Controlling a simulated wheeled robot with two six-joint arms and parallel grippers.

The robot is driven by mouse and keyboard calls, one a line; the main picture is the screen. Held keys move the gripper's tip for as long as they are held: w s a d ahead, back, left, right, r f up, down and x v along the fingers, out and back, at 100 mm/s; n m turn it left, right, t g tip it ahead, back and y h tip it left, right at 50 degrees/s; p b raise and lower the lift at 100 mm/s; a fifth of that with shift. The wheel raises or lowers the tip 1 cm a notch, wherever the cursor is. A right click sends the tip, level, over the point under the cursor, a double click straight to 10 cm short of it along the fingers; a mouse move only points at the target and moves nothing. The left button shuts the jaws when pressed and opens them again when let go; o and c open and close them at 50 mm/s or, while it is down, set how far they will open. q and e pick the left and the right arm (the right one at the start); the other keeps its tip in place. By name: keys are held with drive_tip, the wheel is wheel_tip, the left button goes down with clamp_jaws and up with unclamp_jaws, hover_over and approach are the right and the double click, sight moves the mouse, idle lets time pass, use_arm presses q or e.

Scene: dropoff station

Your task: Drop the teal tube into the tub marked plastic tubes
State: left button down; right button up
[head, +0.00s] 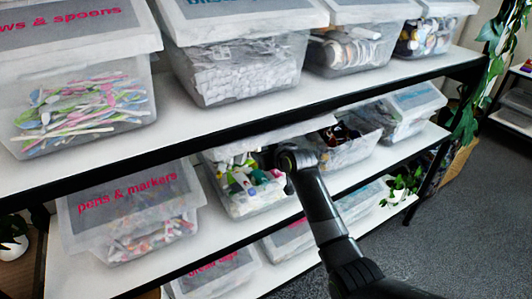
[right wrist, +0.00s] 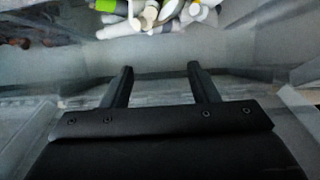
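My right gripper (right wrist: 160,70) is open, with nothing between its two fingers in the right wrist view. In the head view my right arm reaches in from the lower right to an open clear tub (head: 238,208) on the middle shelf; its fingers cannot be made out there. The tub holds white, green and dark tube-like pieces. In the right wrist view a pile of white, grey and green pieces (right wrist: 160,14) lies beyond the fingertips, between clear tub walls. I cannot pick out a teal tube with certainty. No label reading plastic tubes is legible. My left gripper is not in view.
A pens & markers tub (head: 130,215) stands to the left on the same shelf, and another clear tub (head: 352,155) to the right. The upper shelf edge (head: 250,118) runs close above the arm. Open carpet (head: 465,215) lies at the right.

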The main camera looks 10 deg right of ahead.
drive_tip(key=shift+s, duration=0.1)
drive_tip(key=b+v, duration=0.1)
drive_tip(key=v, duration=1.6)
drive_tip(key=shift+s, duration=0.15)
idle(0.3)
